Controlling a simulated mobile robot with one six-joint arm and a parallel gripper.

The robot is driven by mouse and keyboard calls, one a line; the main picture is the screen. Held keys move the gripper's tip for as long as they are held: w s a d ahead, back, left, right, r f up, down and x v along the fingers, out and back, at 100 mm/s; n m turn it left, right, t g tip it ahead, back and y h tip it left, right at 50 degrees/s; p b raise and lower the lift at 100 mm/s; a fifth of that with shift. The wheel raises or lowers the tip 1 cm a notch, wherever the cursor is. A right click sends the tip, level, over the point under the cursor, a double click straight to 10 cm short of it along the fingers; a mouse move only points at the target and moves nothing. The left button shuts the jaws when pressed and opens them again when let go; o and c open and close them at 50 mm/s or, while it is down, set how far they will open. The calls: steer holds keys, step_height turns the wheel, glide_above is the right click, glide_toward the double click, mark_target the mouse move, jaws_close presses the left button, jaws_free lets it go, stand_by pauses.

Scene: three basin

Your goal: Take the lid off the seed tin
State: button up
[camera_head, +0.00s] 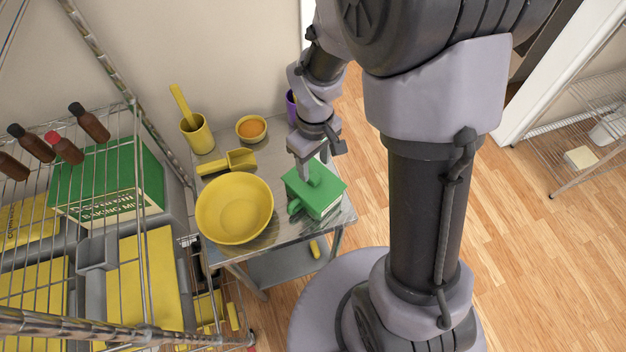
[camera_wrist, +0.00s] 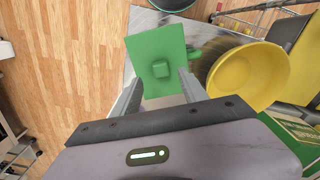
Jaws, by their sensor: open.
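The green seed tin (camera_head: 322,207) stands at the right front of the metal table, with a green handle on its left side. Its flat, square green lid (camera_head: 331,178) lies on top and also shows in the wrist view (camera_wrist: 150,42). A small block knob (camera_wrist: 161,68) rises from the lid. My gripper (camera_head: 308,177) is open above the lid. In the wrist view my gripper's two fingers (camera_wrist: 161,76) appear on either side of the knob, with gaps between. I cannot tell exactly how high the fingertips are above the lid.
A yellow bowl (camera_head: 238,212) stands close left of the tin. Behind are a yellow scoop (camera_head: 240,160), a yellow mortar with pestle (camera_head: 197,136) and a small bowl with orange contents (camera_head: 252,128). A wire shelf (camera_head: 140,110) stands left. A purple cup (camera_head: 291,104) is partly hidden.

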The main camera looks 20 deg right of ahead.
mark_target(314, 176)
step_height(314, 176, down, 4)
steer(key=shift+a+f+b, duration=0.1)
steer(key=shift+f+b, duration=0.1)
steer(key=shift+b, duration=0.5)
steer(key=shift+r, duration=0.1)
jaws_close()
